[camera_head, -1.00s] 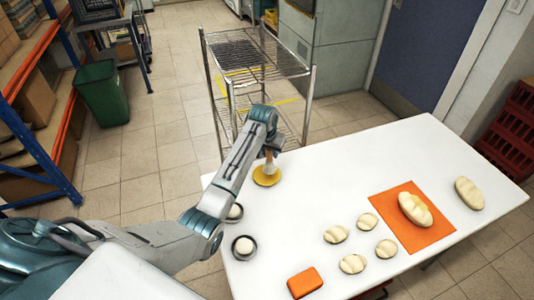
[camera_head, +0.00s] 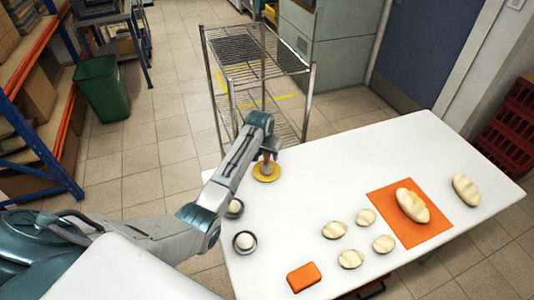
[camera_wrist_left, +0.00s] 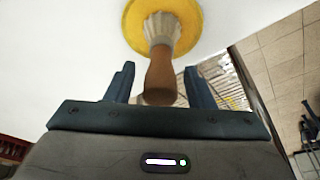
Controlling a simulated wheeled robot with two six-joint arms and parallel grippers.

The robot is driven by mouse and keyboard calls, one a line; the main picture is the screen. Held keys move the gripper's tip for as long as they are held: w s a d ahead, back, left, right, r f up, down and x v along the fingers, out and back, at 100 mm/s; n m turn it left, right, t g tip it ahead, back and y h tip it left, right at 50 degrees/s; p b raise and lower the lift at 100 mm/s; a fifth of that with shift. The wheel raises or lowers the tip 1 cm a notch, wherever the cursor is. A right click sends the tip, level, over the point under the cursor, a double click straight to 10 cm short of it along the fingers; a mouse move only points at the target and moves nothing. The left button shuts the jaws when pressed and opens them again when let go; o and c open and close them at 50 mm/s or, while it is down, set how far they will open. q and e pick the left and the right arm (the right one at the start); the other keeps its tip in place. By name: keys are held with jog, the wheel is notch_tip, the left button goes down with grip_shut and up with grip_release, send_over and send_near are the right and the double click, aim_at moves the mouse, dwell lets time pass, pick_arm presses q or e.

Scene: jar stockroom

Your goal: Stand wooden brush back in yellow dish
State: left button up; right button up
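The wooden brush, with a brown handle (camera_wrist_left: 160,78) and pale bristles (camera_wrist_left: 162,28), stands in the yellow dish (camera_wrist_left: 134,22) with its bristles down. The dish (camera_head: 267,173) sits near the far left edge of the white table in the head view, with the brown brush handle (camera_head: 266,158) above it. My left gripper (camera_wrist_left: 160,82) is open, with one finger on each side of the handle and a visible gap to each. It is above the dish in the head view (camera_head: 269,150), where the arm partly hides the brush. My right gripper is not in view.
Two small dark bowls with white balls, one (camera_head: 235,208) near my left arm and one (camera_head: 244,242) nearer me, stand left on the table (camera_head: 330,180). Several rolls (camera_head: 350,258), an orange block (camera_head: 303,277) and an orange mat (camera_head: 425,236) with a loaf lie right. A wire rack (camera_head: 313,95) stands behind.

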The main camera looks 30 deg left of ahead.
pick_arm(q)
jog(key=b+v, duration=0.2)
jog(key=v, duration=1)
jog(key=shift+r, duration=0.15)
dwell(0.5)
dwell(0.9)
